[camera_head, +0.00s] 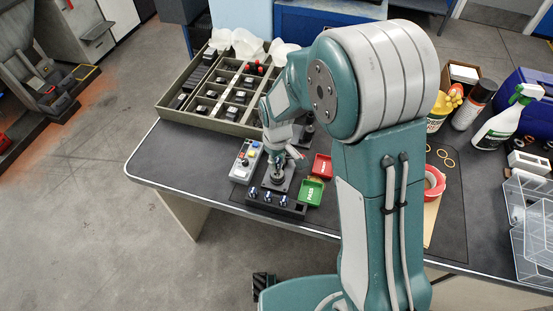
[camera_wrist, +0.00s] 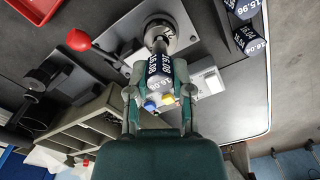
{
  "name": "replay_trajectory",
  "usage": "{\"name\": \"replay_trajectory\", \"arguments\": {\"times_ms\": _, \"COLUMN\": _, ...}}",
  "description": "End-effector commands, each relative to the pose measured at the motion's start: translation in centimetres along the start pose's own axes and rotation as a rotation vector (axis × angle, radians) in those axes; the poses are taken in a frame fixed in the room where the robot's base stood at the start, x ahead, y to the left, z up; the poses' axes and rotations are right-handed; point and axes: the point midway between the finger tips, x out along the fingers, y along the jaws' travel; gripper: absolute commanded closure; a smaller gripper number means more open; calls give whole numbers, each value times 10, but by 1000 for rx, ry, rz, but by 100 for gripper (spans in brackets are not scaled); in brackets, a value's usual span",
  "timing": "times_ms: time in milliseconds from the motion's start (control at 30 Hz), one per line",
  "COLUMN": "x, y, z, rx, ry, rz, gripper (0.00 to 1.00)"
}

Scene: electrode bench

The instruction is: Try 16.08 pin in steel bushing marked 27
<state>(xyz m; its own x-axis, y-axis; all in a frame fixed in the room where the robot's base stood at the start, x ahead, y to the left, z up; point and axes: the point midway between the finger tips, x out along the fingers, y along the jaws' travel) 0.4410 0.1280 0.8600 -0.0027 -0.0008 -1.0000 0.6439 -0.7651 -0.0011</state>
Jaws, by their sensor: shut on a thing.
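My gripper (camera_wrist: 159,74) is shut on a dark-labelled pin (camera_wrist: 158,64) in the wrist view; its label reads 16.08, upside down. The pin's bare metal end points at a round steel bushing (camera_wrist: 171,26) and overlaps its mouth. I cannot tell how deep the end sits, or whether it only touches. No mark 27 is legible. In the head view my gripper (camera_head: 278,160) is over the dark fixture plate (camera_head: 263,184), and my arm hides part of it.
A pin rack (camera_head: 275,203) stands in front of the fixture. A button box (camera_head: 245,160) is left of it, and red (camera_head: 322,166) and green PASS (camera_head: 310,191) trays are at right. A red-knobbed lever (camera_wrist: 78,40) stands near. A divided crate (camera_head: 190,112) lies behind.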

Motion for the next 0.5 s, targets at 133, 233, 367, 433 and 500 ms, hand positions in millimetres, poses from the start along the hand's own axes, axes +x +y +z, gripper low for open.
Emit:
{"name": "replay_trajectory", "arguments": {"times_ms": 133, "x": 3, "y": 0, "z": 0, "rx": 0, "ry": 0, "rz": 0, "gripper": 100}}
{"name": "replay_trajectory", "arguments": {"times_ms": 233, "x": 5, "y": 0, "z": 0, "rx": 0, "ry": 0, "rz": 0, "gripper": 100}}
{"name": "replay_trajectory", "arguments": {"times_ms": 367, "x": 7, "y": 0, "z": 0, "rx": 0, "ry": 1, "rz": 0, "gripper": 100}}
{"name": "replay_trajectory", "arguments": {"times_ms": 433, "x": 8, "y": 0, "z": 0, "rx": 0, "ry": 1, "rz": 0, "gripper": 100}}
{"name": "replay_trajectory", "arguments": {"times_ms": 500, "x": 10, "y": 0, "z": 0, "rx": 0, "ry": 0, "rz": 0, "gripper": 100}}
